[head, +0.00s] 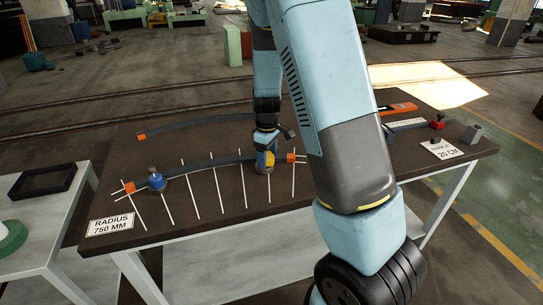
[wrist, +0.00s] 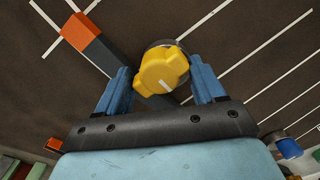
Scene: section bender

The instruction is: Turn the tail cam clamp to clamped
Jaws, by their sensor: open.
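A yellow knob-like clamp (wrist: 162,70) sits on a dark round base over the curved dark strip (head: 215,163). My gripper (wrist: 160,68) is open, one blue finger on each side of the yellow knob; I cannot tell whether they touch it. In the head view the yellow clamp (head: 264,162) is partly hidden under my gripper (head: 268,138). The strip's near orange end (wrist: 78,30) lies beside it. A blue clamp (head: 156,181) stands near the strip's other orange end; it also shows in the wrist view (wrist: 288,148). No label tells which is the tail clamp.
White rods lie across the dark table (head: 225,205). A second curved strip (head: 190,122) lies behind. A "RADIUS 750 MM" card (head: 110,224) lies front left. Another card (head: 440,149), a grey block (head: 472,133) and an orange-ended tool (head: 398,108) are at the right. A side table holds a black tray (head: 43,181).

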